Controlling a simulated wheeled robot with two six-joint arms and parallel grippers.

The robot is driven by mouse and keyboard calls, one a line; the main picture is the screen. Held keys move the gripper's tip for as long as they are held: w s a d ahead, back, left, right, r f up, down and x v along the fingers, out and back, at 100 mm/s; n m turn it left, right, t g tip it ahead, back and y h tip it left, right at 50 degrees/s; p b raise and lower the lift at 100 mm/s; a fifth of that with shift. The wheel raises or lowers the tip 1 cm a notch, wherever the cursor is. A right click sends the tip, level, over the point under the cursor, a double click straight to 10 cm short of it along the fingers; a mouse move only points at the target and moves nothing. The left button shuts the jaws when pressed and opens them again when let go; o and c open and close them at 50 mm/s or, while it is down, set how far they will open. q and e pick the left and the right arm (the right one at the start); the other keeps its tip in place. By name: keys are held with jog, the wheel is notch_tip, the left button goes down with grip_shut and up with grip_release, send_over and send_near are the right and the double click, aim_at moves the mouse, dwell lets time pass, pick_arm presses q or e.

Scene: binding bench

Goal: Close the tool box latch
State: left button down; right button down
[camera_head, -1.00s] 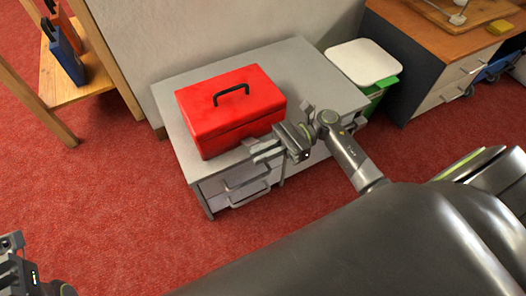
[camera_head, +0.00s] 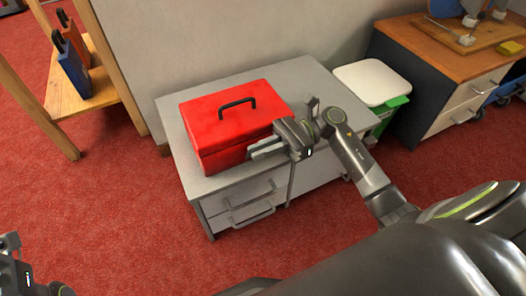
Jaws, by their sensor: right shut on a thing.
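The red tool box (camera_head: 228,117) sits on the grey cabinet top, lid down, with its black handle (camera_head: 237,103) raised on the lid. My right gripper (camera_head: 254,151) is at the front face of the box, towards its right half, with its fingers pointing left along that face. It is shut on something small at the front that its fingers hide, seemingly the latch. The latch itself cannot be made out. Part of my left gripper (camera_head: 12,262) shows at the bottom left corner, far from the box; its fingertips are not clear.
The grey cabinet (camera_head: 193,169) has drawers with bar handles below the box. A bin with a white lid (camera_head: 371,82) stands to its right, beside a wooden-topped desk (camera_head: 415,37). A wooden shelf (camera_head: 88,99) with binders is at left. Red carpet is clear in front.

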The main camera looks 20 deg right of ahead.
jog(key=c, duration=1.8)
grip_release()
jog(key=shift+f, duration=0.15)
jog(key=shift+o, duration=0.2)
jog(key=shift+d, duration=0.15)
jog(key=d+p, duration=0.1)
jog(key=d, duration=1.6)
jog(key=shift+w+p, duration=0.3)
jog(key=shift+p, duration=0.1)
jog(key=shift+d, duration=0.1)
jog(key=shift+c, duration=0.3)
